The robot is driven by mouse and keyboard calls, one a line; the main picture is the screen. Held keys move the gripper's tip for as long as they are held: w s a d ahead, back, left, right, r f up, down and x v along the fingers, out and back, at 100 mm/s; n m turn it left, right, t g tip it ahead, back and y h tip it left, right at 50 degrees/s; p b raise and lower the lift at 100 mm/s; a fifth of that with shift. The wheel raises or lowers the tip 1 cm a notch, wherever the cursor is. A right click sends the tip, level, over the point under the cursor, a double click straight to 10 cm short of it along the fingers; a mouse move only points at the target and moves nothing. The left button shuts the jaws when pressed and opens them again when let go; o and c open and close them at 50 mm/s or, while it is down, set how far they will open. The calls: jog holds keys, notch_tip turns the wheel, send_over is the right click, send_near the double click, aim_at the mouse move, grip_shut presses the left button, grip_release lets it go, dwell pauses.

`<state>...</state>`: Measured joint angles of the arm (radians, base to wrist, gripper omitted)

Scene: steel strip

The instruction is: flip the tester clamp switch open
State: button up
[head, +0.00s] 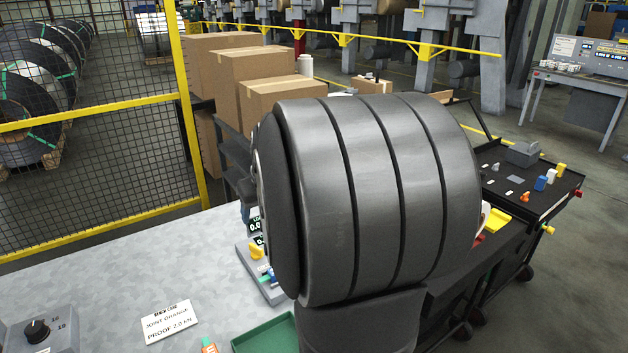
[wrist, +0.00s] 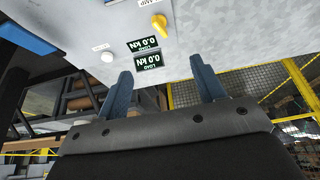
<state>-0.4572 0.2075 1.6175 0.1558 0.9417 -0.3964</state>
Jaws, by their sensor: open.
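The tester (head: 272,290) is a grey unit on the bench, mostly hidden behind my dark arm in the head view. Its yellow switch (head: 257,252) shows at the arm's left edge. In the wrist view the tester panel (wrist: 225,35) is upside down, with the yellow switch (wrist: 159,22) below a partly cut-off label. Two load displays (wrist: 145,68) read 0.0 kN, and a white round button (wrist: 107,57) sits beside them. My gripper (wrist: 161,65) is open and empty, its two blue fingers well apart. The switch appears beyond the fingertips, between them and not touched.
A bench card (head: 170,322), a dial box (head: 40,332) and a green tray (head: 264,338) lie on the bench (head: 110,285). A black cart (head: 530,185) with small parts stands right. Cardboard boxes (head: 265,75) and a yellow-framed mesh fence (head: 130,120) stand behind. The bench's left part is largely clear.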

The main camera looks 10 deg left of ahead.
jog(key=shift+a+f, duration=0.1)
jog(key=shift+f, duration=0.05)
jog(key=c, duration=0.4)
jog(key=f+n, duration=0.1)
jog(key=s+a+f+n+h, duration=0.1)
jog(key=s+a+f+n, duration=0.1)
jog(key=n, duration=0.1)
jog(key=shift+s+f+h, duration=0.1)
jog(key=shift+s+h, duration=0.05)
jog(key=shift+h, duration=0.25)
grip_shut()
jog(key=s+a+f+n+t+h, duration=0.5)
jog(key=a+n, duration=0.3)
jog(key=n, duration=1)
jog(key=shift+s+a+f, duration=0.15)
jog(key=shift+s+f, duration=0.05)
jog(key=shift+s, duration=0.35)
